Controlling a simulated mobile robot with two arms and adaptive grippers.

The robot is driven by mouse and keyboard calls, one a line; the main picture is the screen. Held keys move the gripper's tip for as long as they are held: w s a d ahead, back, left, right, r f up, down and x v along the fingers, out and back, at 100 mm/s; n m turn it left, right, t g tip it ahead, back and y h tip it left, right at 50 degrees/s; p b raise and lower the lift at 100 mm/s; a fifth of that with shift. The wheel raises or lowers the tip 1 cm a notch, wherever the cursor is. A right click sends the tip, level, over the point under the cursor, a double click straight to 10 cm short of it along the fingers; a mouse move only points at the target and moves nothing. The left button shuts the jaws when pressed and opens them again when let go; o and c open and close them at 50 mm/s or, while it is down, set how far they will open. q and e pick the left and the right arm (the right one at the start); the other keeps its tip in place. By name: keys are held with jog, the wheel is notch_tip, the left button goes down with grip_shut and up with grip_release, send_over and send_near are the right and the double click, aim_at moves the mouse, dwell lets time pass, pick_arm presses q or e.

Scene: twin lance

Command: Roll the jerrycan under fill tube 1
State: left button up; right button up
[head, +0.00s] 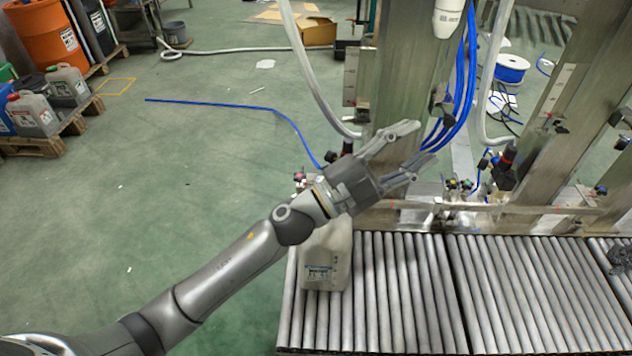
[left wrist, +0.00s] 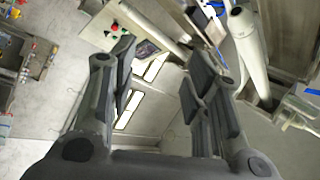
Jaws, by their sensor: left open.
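A pale, translucent jerrycan (head: 328,262) with a label stands on the left end of the roller conveyor (head: 405,300). My left forearm and wrist cross in front of its upper part, so its top is hidden. My left gripper (head: 421,145) is open and empty, above and to the right of the jerrycan, close to the steel filling frame. In the left wrist view my left gripper (left wrist: 163,62) also shows open with nothing between the fingers. White hoses (head: 318,75) hang at the frame; I cannot tell which is fill tube 1. My right gripper is not in view.
Steel posts (head: 405,70), blue hoses (head: 462,95) and a rail with fittings (head: 480,207) stand behind the conveyor. A dark object (head: 620,257) lies at the right edge. Other jerrycans (head: 33,115) stand on a pallet at far left. The green floor between is mostly clear.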

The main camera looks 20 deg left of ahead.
pick_arm(q)
jog(key=s+d+f+m+g+h, duration=0.1)
jog(key=s+d+m+g+h, duration=0.15)
jog(key=d+m+g, duration=0.4)
jog(key=m+g+y, duration=0.6)
jog(key=g+y, duration=0.1)
jog(key=y, duration=1.1)
send_over(325, 234)
jog(key=w+a, duration=0.3)
jog(key=w, duration=0.1)
jog(key=s+a+f+x, duration=0.1)
jog(key=a+x, duration=0.2)
jog(key=x, duration=1.3)
jog(key=b+x, duration=0.1)
jog(key=x, duration=0.5)
jog(key=shift+w+f, duration=0.2)
jog(key=shift+w, duration=0.15)
jog(key=shift+d+f, duration=0.2)
jog(key=shift+f, duration=0.45)
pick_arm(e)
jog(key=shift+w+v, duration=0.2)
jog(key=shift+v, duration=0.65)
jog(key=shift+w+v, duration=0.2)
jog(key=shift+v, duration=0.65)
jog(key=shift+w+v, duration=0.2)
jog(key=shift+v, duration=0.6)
pick_arm(q)
jog(key=shift+c, duration=0.2)
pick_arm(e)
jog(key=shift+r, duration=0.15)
